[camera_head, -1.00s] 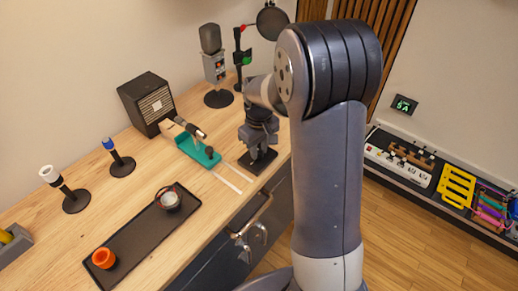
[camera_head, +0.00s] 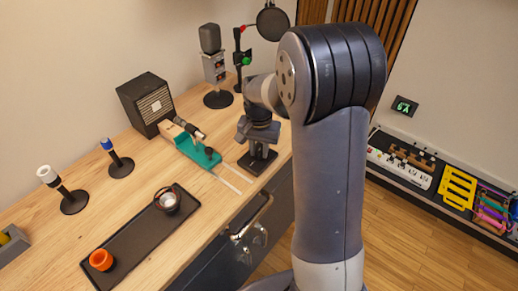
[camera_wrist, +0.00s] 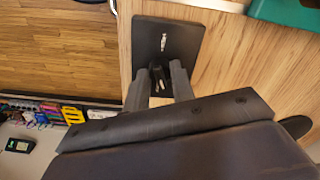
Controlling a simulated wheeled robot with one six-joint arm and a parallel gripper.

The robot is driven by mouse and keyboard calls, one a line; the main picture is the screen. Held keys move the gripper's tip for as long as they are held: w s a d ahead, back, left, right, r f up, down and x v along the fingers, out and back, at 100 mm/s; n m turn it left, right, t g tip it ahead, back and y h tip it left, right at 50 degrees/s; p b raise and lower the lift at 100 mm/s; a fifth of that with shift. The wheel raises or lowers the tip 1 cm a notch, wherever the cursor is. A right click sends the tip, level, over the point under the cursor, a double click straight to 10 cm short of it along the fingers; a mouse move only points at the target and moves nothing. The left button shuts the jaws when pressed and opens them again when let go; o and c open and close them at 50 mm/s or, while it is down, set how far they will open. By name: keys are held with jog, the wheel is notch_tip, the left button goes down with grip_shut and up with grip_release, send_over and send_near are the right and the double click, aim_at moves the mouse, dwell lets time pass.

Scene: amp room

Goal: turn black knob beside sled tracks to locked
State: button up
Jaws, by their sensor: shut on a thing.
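The black knob (camera_wrist: 156,74) stands on a dark base plate (camera_wrist: 168,42), which has small pale markings beside the knob. The same plate (camera_head: 248,166) lies on the wooden desk in the head view, right of the pale sled tracks (camera_head: 233,179). A teal sled (camera_head: 194,147) sits at the far end of the tracks. My gripper (camera_head: 259,152) points down over the plate. In the wrist view my gripper (camera_wrist: 157,82) has a finger on each side of the knob and is shut on it. The fingers hide part of the knob, so its exact setting cannot be read.
A speaker box (camera_head: 147,103) and a microphone (camera_head: 213,62) stand behind the sled. The desk's front edge and a drawer handle (camera_head: 242,235) are close to the plate.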

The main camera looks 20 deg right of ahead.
aim_at(259, 151)
jog(key=shift+m, duration=2.2)
jog(key=o, duration=1)
jog(key=shift+r, duration=0.1)
notch_tip(259, 151, up, 11)
jog(key=shift+b, duration=0.35)
jog(key=shift+f, duration=0.2)
